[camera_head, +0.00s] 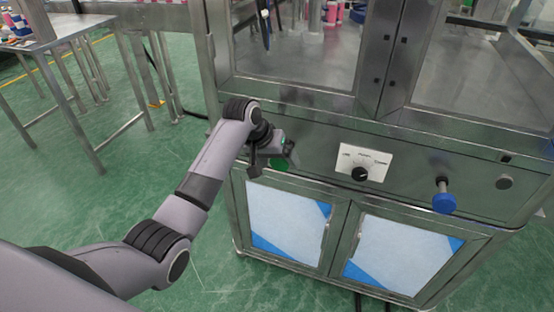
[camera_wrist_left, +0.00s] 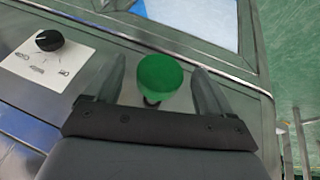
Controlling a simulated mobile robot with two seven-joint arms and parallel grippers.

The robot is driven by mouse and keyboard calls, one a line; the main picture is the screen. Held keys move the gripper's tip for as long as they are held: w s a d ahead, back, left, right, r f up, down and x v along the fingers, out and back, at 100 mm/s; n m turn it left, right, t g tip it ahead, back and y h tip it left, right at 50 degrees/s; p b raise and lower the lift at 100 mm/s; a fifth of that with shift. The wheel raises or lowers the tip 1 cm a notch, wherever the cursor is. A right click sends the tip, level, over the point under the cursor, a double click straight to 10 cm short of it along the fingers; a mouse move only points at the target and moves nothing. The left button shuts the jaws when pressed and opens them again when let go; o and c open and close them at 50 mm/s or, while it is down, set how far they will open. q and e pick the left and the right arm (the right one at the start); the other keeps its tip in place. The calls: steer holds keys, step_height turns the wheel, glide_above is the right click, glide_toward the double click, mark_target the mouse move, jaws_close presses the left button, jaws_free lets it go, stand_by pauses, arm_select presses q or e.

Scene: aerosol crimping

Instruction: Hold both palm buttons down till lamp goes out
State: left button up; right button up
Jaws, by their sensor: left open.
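A green palm button (camera_wrist_left: 160,73) sits on the front panel of a steel machine. It also shows partly in the head view (camera_head: 280,164), mostly hidden by my left gripper (camera_head: 272,157). My left gripper is open, and in the wrist view its two fingers stand on either side of the green button. I cannot tell whether anything touches it. A blue palm button (camera_head: 444,203) on a metal stem sticks out of the same panel farther right, with no gripper at it. No lit lamp can be made out. My right gripper is not in view.
A white plate with a black selector knob (camera_head: 360,174) sits between the two buttons. Cabinet doors (camera_head: 290,223) are below. A steel table (camera_head: 50,35) stands at the left. Green floor lies open at the left.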

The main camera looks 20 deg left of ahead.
arm_select(q)
steer(key=c, duration=1.1)
steer(key=shift+w, duration=0.1)
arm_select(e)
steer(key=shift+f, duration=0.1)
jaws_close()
